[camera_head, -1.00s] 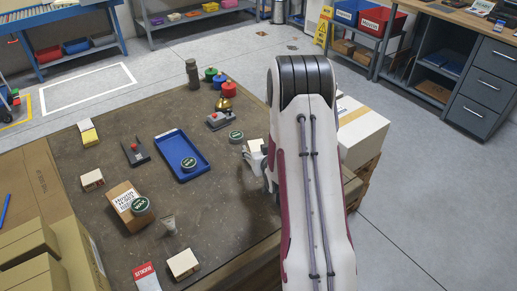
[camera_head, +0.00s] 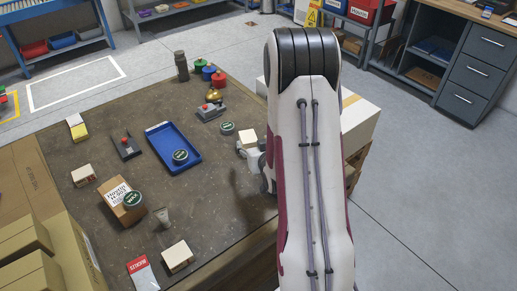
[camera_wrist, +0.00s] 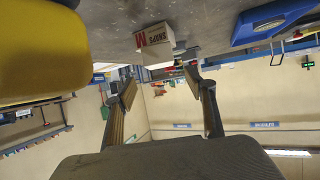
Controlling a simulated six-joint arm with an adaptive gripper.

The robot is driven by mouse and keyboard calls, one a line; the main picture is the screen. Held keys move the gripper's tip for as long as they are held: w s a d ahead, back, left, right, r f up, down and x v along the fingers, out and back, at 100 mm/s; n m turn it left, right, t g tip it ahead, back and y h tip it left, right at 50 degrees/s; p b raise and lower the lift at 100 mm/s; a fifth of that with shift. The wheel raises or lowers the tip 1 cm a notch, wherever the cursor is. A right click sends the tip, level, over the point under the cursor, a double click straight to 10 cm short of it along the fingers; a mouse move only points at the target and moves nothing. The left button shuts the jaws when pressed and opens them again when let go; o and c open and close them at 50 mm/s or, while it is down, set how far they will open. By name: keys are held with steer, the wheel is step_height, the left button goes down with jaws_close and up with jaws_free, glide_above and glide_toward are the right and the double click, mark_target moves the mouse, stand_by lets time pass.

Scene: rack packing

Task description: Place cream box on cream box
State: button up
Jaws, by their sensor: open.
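One cream box (camera_head: 247,137) sits at the table's right side, just beyond my gripper (camera_head: 251,154), which is partly hidden by my arm. In the wrist view, the fingers of my gripper (camera_wrist: 160,84) are apart with nothing gripped between them. A cream box (camera_wrist: 154,42) with red lettering on its side shows beyond the fingertips, apart from them; it appears to be that same right-hand box. A second cream box (camera_head: 84,175) lies at the table's left edge. A third cream box (camera_head: 178,256) lies near the front edge. No cream box is seen stacked on another.
A blue tray (camera_head: 172,149) holds a dark tin. A labelled carton (camera_head: 120,203), a clear glass (camera_head: 163,219) and a red packet (camera_head: 142,274) stand left of my arm. A grey device (camera_head: 209,112) is behind the right-hand box. The front middle of the table is bare.

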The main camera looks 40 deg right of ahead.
steer(key=shift+v, duration=2.75)
steer(key=s+a+r+n+g+y, duration=0.1)
steer(key=s+a+r+g, duration=0.1)
steer(key=a+r, duration=0.5)
steer(key=s+a+r+n+g+y, duration=0.1)
steer(key=s+a+r, duration=0.2)
steer(key=a+r, duration=0.35)
steer(key=s+a+r+n+g+y, duration=0.1)
steer(key=s+a+r, duration=0.2)
steer(key=s+a, duration=0.3)
steer(key=s+a+r+n+g+y, duration=0.1)
steer(key=s+a, duration=0.5)
steer(key=s, duration=0.7)
step_height(320, 180, up, 2)
steer(key=shift+s+r+g+y, duration=0.3)
steer(key=shift+g+y, duration=0.1)
steer(key=shift+g, duration=0.2)
